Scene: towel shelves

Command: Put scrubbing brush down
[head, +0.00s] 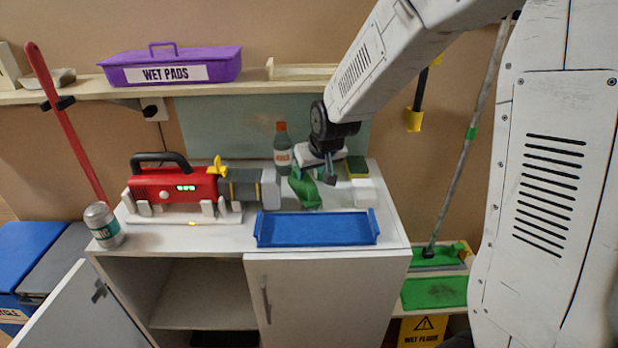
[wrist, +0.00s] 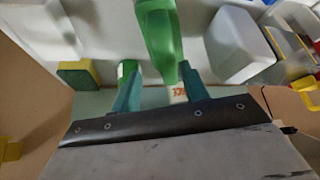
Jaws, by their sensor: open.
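The green scrubbing brush (head: 305,189) is on or just above the white cabinet top, behind the blue tray (head: 316,229) and right of the red machine's nozzle. Whether it rests fully on the top is hard to tell. My gripper (head: 329,176) is right beside it, pointing down. In the wrist view the two teal fingers of my gripper (wrist: 158,75) stand apart, with the green brush (wrist: 160,35) reaching in between their tips. The gripper is open and does not grip the brush. The brush's underside is hidden.
A sponge (head: 357,167) and white container (head: 366,192) are close on the right. A purple box (head: 172,66) sits on the shelf.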

